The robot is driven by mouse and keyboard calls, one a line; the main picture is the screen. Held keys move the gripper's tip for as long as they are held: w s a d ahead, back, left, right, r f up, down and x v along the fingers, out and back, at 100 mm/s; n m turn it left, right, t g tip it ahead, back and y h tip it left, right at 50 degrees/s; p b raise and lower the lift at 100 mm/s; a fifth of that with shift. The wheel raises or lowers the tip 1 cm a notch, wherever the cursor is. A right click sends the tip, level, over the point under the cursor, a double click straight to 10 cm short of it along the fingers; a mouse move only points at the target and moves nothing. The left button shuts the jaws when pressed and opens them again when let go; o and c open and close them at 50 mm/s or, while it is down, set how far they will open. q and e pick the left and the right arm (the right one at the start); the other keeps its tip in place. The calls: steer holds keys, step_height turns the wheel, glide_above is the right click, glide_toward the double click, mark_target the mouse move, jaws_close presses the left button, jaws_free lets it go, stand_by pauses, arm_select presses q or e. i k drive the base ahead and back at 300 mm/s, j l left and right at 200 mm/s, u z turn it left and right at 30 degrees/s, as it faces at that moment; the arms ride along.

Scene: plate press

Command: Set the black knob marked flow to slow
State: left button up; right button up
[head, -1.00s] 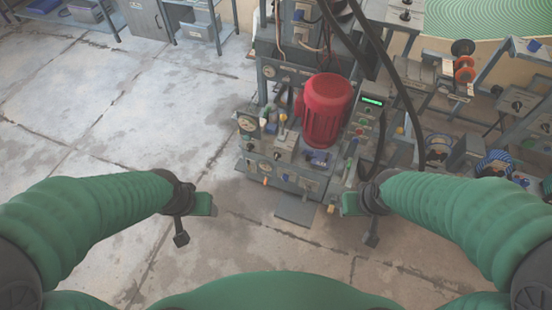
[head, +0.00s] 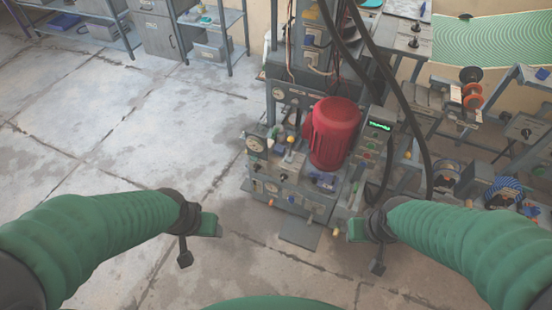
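The plate press (head: 290,200) stands ahead of me, with a red motor (head: 334,133) on top and small gauges, levers and knobs on its front. A black knob (head: 526,133) shows on a grey box at the right. No label is readable at this size, so I cannot tell which knob is marked flow or how it is set. My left gripper (head: 208,228) hangs over bare floor, left of the press. My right gripper (head: 358,231) is in front of the press's right side in the picture. Neither visibly holds anything; their finger gaps cannot be made out.
A control box with a lit green display (head: 379,126) stands right of the motor. Thick black hoses (head: 410,105) hang down beside it. Wheels and spools crowd the right side. Grey shelves (head: 215,40) stand at the back left. The floor (head: 110,130) at left is clear.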

mark_target(284, 177)
steer(key=j+u, duration=0.1)
steer(key=j, duration=0.25)
steer(key=i+j+u, duration=0.1)
steer(key=j, duration=0.25)
steer(key=i+j, duration=0.15)
steer(key=j, duration=0.2)
steer(key=i+j+u, duration=0.15)
steer(key=j, duration=0.2)
steer(key=k, duration=0.05)
